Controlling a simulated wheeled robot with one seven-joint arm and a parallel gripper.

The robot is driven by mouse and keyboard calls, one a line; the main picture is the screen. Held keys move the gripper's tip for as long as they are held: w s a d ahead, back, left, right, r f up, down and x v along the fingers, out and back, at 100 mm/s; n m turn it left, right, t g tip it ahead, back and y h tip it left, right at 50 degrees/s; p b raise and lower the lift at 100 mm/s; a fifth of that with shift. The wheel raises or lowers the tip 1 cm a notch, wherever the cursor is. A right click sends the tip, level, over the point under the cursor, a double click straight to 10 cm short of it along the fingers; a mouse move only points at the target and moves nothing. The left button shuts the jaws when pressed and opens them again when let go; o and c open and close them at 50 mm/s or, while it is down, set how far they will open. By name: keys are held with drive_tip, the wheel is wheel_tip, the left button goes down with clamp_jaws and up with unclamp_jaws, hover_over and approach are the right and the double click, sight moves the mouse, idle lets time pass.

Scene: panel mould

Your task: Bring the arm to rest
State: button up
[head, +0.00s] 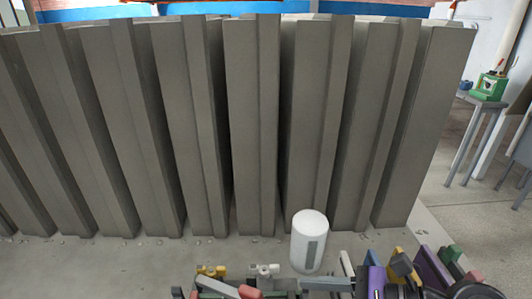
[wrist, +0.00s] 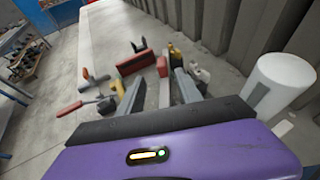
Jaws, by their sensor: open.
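My gripper (wrist: 160,84) shows in the wrist view as two grey fingers set apart in front of a purple housing with a small lit indicator. I see nothing held between the fingers. In the head view purple and dark parts of my arm fill the bottom right, and they partly hide the surface there. A white cylinder with a grey panel (head: 309,240) stands upright right of the middle. It also shows at the right of the wrist view (wrist: 280,84), apart from the fingers.
Tall grey ribbed panels (head: 250,120) form a wall across the back. A red-handled tool (wrist: 80,107) and a red-and-black piece (wrist: 135,62) are beyond the fingers in the wrist view. A grey stand (head: 488,103) bears a green object (head: 490,86) at right. Open floor shows beside it.

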drive_tip(key=w+d+r+n+t+h, duration=0.2)
drive_tip(key=w+d+r+n+t, duration=0.15)
drive_tip(key=w, duration=0.25)
drive_tip(key=d+f+n+t+h, duration=0.1)
drive_tip(key=d+t+h, duration=0.1)
drive_tip(key=d, duration=0.1)
drive_tip(key=s+d+f+n+t+h, duration=0.1)
drive_tip(key=d+f+n+t+h, duration=0.1)
drive_tip(key=h, duration=0.1)
drive_tip(key=s+d+f+n+t+h, duration=0.1)
drive_tip(key=d+f+t+h, duration=0.1)
drive_tip(key=d+t+h, duration=0.1)
drive_tip(key=shift+s+d+n, duration=0.15)
drive_tip(key=shift+d+n, duration=0.1)
drive_tip(key=shift+d, duration=0.1)
drive_tip(key=s+a+f+n+h, duration=0.1)
drive_tip(key=s+n, duration=0.6)
drive_tip(key=s, duration=0.8)
drive_tip(key=s+a+f+n+g+h, duration=0.1)
drive_tip(key=s+f+n, duration=0.2)
drive_tip(key=s+n, duration=0.4)
drive_tip(key=s, duration=0.8)
drive_tip(key=shift+s+a+n, duration=0.3)
drive_tip(key=shift+s+a, duration=0.05)
drive_tip(key=shift+a, duration=0.05)
